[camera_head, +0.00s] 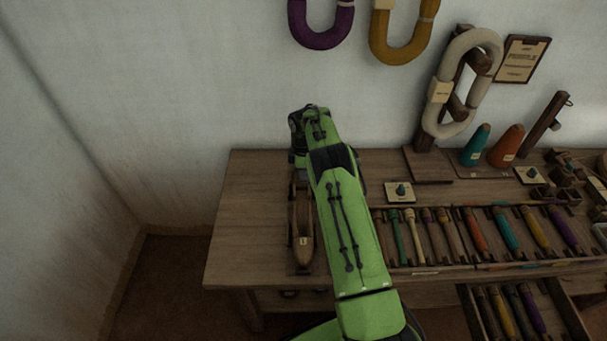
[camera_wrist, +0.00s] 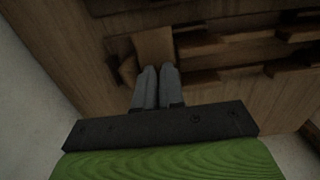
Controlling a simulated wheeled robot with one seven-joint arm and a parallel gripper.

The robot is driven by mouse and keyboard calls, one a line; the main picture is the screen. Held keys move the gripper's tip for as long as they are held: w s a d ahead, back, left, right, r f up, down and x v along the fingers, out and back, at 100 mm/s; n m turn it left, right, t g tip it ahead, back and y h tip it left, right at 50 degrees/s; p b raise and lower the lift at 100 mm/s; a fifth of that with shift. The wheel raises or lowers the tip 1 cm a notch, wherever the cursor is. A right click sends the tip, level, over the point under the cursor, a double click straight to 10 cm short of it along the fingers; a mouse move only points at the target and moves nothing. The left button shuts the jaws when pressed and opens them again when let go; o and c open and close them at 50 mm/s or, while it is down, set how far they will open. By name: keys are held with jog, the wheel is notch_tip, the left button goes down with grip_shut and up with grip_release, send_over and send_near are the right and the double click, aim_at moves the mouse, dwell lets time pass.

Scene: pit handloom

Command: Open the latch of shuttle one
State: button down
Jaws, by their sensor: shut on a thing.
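A long brown wooden shuttle (camera_head: 303,245) with a small pale label lies at the left end of the table, pointing toward the front edge. Its far part is hidden under my arm and wrist. In the wrist view my gripper (camera_wrist: 158,70) has its two grey fingers almost together, against a light brown wooden piece (camera_wrist: 154,45). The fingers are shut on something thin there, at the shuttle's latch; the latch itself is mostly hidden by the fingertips. The head view hides my fingertips.
The wooden table (camera_head: 245,215) is bare left of the shuttle. Right of my arm stands a rack of coloured bobbins (camera_head: 470,235). Behind it are a teal cone (camera_head: 476,145), an orange cone (camera_head: 506,147) and a yarn hank (camera_head: 462,82). An open drawer (camera_head: 567,305) juts out front right.

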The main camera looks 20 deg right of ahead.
jog(key=c, duration=1.2)
grip_release()
jog(key=shift+c, duration=0.2)
